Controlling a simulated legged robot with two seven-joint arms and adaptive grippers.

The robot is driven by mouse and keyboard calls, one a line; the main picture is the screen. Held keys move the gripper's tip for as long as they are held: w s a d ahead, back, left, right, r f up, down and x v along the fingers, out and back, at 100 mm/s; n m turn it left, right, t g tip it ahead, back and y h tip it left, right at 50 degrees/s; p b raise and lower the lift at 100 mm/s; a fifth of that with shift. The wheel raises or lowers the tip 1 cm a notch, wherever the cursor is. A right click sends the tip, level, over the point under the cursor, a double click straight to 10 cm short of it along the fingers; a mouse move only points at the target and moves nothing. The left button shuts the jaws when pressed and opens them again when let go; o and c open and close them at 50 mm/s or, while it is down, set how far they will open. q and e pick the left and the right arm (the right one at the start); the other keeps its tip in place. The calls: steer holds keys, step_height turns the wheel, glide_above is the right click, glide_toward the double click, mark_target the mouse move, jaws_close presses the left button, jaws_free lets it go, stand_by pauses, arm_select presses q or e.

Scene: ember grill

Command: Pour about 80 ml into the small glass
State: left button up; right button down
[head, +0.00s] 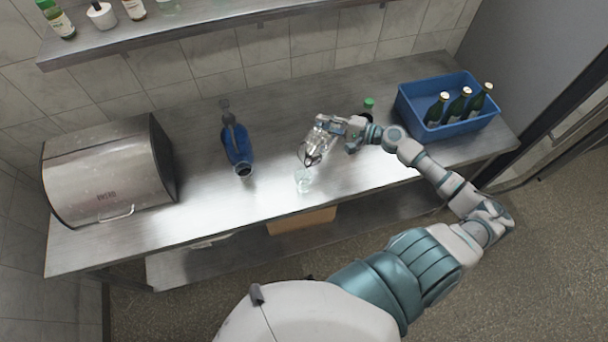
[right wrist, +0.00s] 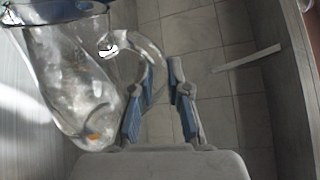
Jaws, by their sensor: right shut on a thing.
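My right gripper (head: 345,128) is shut on the handle of a clear glass jug (head: 318,145) above the steel counter. The jug is tilted, its mouth low and towards the small glass (head: 303,181). In the right wrist view the gripper's fingers (right wrist: 160,102) close around the jug's curved handle, with the clear jug (right wrist: 75,85) to their left. The small glass stands on the counter just below the jug's mouth. I cannot tell whether liquid is flowing or how full the glass is. My left gripper is not in view.
A steel bread bin (head: 105,175) is at the far left. A blue crate (head: 407,112) with green bottles is at the right. A green-capped item (head: 369,103) stands behind my gripper.

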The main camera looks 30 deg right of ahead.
steer(key=shift+s+a+r, duration=0.1)
steer(key=shift+a+r, duration=0.1)
steer(key=shift+r, duration=0.2)
stand_by(1.1)
steer(key=d+f+m, duration=0.1)
steer(key=w+d+f+m, duration=0.1)
steer(key=shift+w+d+f, duration=0.15)
steer(key=shift+w+f, duration=0.05)
steer(key=shift+f, duration=0.1)
steer(key=shift+w+d+f+m+y, duration=0.1)
steer(key=shift+w+d+m+y, duration=0.2)
steer(key=shift+m, duration=0.2)
steer(key=shift+d+m, duration=0.15)
steer(key=shift+m, duration=0.25)
